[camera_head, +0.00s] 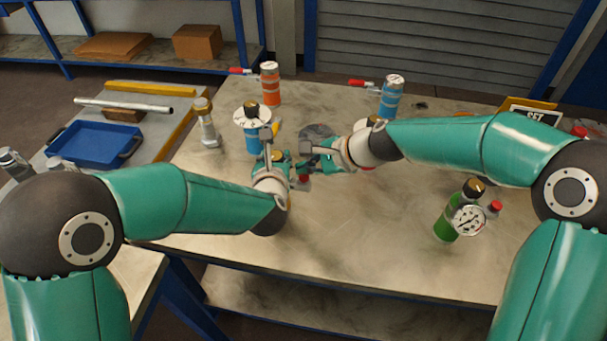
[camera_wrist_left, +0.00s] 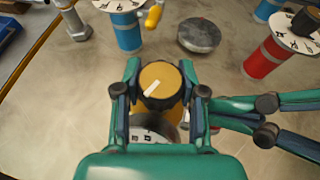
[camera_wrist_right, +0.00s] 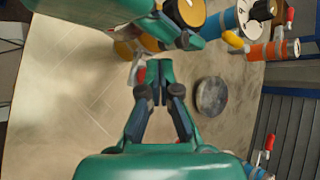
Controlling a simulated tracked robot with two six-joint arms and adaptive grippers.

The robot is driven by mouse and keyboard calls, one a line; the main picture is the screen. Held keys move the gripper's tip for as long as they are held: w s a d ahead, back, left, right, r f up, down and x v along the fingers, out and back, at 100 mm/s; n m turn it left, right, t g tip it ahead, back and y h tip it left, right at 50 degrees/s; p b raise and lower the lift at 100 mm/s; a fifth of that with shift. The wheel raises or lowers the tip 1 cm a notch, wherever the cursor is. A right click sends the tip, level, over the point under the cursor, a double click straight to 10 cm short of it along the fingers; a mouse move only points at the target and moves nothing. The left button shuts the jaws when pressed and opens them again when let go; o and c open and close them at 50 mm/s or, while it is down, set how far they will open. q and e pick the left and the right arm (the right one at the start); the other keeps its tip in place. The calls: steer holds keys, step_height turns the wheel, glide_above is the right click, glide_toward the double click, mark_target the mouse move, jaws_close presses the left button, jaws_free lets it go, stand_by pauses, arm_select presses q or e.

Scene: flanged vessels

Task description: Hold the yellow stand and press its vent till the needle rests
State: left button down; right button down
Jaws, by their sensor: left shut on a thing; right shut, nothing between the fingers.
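The yellow stand (camera_wrist_left: 172,112) has a yellow knob with a white mark on top and stands between the fingers of my left gripper (camera_wrist_left: 160,92), which is shut on it. Its gauge (camera_wrist_left: 153,132) is partly covered by my gripper, and I cannot read the needle. In the head view my left gripper (camera_head: 277,150) hides most of the stand. My right gripper (camera_wrist_right: 158,78) is shut and empty. Its tips are close beside a small red vent (camera_wrist_right: 141,75) at the stand; I cannot tell whether they touch.
A blue stand (camera_head: 252,141) with a white dial is just behind the grippers. A grey disc (camera_wrist_right: 210,96) lies nearby. An orange stand (camera_head: 270,84) and another blue stand (camera_head: 391,98) are farther back. A green stand (camera_head: 445,222) with a gauge is right. The front table is clear.

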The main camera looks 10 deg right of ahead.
mark_target(306, 177)
steer(key=shift+f, duration=0.55)
stand_by(0.4)
steer(key=shift+r, duration=0.15)
stand_by(1.8)
steer(key=shift+r, duration=0.85)
steer(key=shift+r, duration=0.15)
steer(key=shift+r, duration=2.35)
arm_select(q)
steer(key=c, duration=0.6)
jaws_free()
